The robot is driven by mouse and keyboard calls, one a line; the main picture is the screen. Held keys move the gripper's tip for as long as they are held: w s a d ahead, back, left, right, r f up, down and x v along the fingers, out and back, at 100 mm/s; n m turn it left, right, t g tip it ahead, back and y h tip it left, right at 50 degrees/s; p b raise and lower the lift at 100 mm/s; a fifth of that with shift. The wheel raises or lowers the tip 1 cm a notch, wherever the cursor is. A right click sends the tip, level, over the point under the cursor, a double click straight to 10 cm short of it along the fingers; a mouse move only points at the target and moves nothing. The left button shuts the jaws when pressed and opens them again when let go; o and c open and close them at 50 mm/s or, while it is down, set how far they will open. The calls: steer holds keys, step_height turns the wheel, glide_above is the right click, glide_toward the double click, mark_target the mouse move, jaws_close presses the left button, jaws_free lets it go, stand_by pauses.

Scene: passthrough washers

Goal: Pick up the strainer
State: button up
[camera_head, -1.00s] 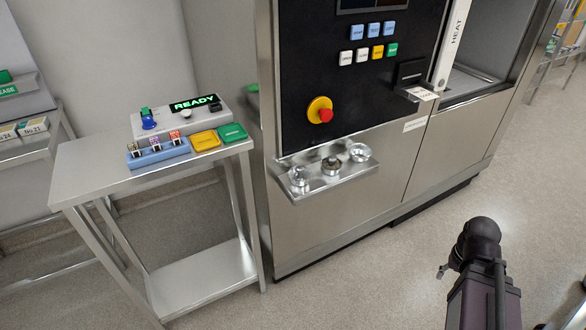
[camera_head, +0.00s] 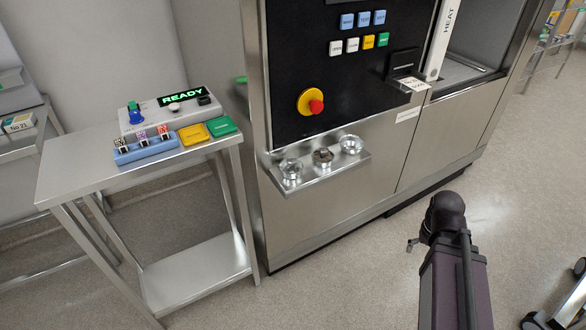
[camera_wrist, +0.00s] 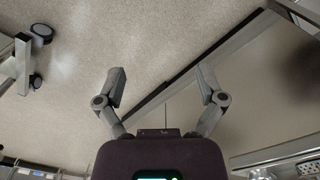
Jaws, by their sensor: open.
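Three small shiny metal items sit in a row on a steel ledge (camera_head: 335,176) on the front of the machine: a left one (camera_head: 291,170), a middle one with a darker top (camera_head: 323,157) and a right one (camera_head: 351,145). They are too small to tell which is the strainer. My gripper (camera_wrist: 162,85) is open and empty in the wrist view, its two fingers spread wide above bare floor. In the head view my arm is at the lower right, well apart from the ledge, and most of the gripper is hidden. The wrist view does not show the metal items.
A steel side table (camera_head: 85,165) on the left bears a control box (camera_head: 170,110) reading READY and a blue rack (camera_head: 153,150). A red and yellow stop knob (camera_head: 311,102) sticks out above the ledge. The floor (camera_head: 360,270) before the machine is clear.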

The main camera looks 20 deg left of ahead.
steer(key=w+a+r+n+t+h, duration=0.1)
steer(key=w+a+n+h, duration=0.15)
steer(key=a+n, duration=0.3)
steer(key=w+a+n+t+h, duration=0.1)
steer(key=w+a+n, duration=0.3)
steer(key=a, duration=0.2)
steer(key=n+t+h, duration=0.3)
steer(key=n+t, duration=0.7)
steer(key=n, duration=1)
glide_toward(287, 162)
steer(key=s, duration=0.2)
steer(key=shift+a+r, duration=0.45)
steer(key=shift+r, duration=0.05)
steer(key=b+x, duration=0.3)
steer(key=x, duration=0.4)
steer(key=shift+w+d+f, duration=0.2)
steer(key=shift+w+f, duration=0.05)
steer(key=shift+f, duration=0.05)
steer(key=shift+w+d+f, duration=0.1)
steer(key=shift+w+d, duration=0.15)
steer(key=shift+w, duration=0.15)
